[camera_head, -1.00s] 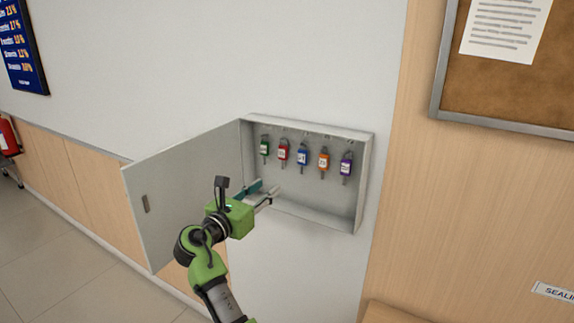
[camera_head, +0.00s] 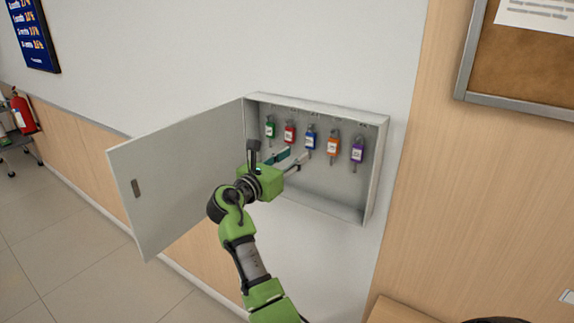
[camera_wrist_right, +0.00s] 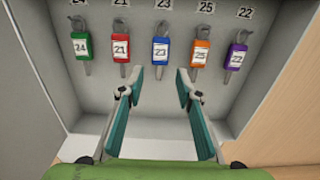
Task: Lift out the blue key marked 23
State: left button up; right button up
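The blue key (camera_head: 310,141) hangs in the middle of a row inside the open wall cabinet (camera_head: 372,175). In the right wrist view the blue key (camera_wrist_right: 160,50) has a white label reading 23, under a 23 on the back panel. My right gripper (camera_head: 295,157) is at the cabinet opening, just below and in front of the blue key. In the right wrist view my right gripper (camera_wrist_right: 158,82) is open and empty, its two fingers spread below and either side of the key, not touching it. My left gripper is not in view.
A green key (camera_wrist_right: 80,46) and red key (camera_wrist_right: 121,48) hang left of it; an orange key (camera_wrist_right: 200,53) and purple key (camera_wrist_right: 236,57) hang right. The cabinet door (camera_head: 175,180) stands open to the left. The cabinet's lower part is empty.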

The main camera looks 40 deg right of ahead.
aim_at(309, 145)
jog(key=b+x, duration=0.1)
jog(key=x, duration=0.2)
jog(key=shift+d+r, duration=0.1)
jog(key=shift+r, duration=0.05)
jog(key=shift+w+d+p, duration=0.25)
jog(key=shift+d+p, duration=0.1)
jog(key=shift+d, duration=0.35)
jog(key=shift+x, duration=0.95)
pick_arm(q)
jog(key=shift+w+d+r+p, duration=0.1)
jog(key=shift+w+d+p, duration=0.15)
jog(key=shift+p, duration=0.2)
pick_arm(e)
jog(key=shift+x, duration=1.1)
jog(key=c, duration=0.7)
